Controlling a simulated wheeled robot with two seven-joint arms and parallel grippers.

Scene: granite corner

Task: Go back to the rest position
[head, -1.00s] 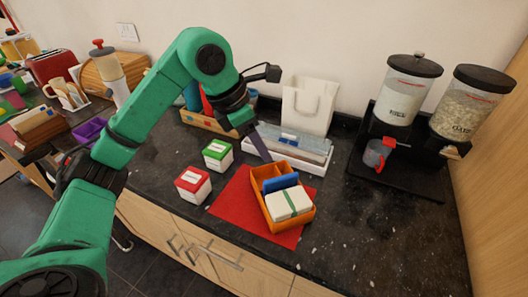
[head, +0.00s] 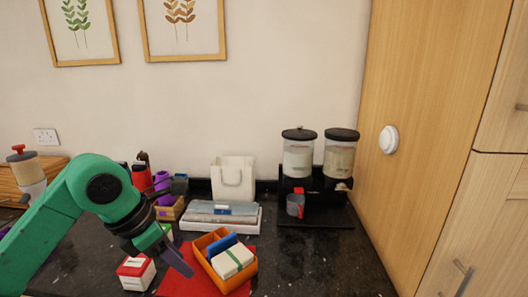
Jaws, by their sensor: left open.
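My left gripper (head: 178,258) hangs at the end of the green arm in the lower left of the head view. It is open and nothing shows between its fingers. Its tip is just left of the orange divided box (head: 228,286), above the red mat (head: 188,285). The box holds a blue item (head: 222,245) and a white block with a green band (head: 233,262). A red-and-white box (head: 136,272) stands left of the gripper. My right gripper is not in view.
Behind the mat are a white tray with packets (head: 222,215) and a white bag (head: 233,180). Two dispensers on a black stand (head: 315,210) with a grey cup (head: 295,205) stand at the right. A tall wooden cabinet (head: 400,100) closes the right side. The dark counter (head: 310,265) is clear at front right.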

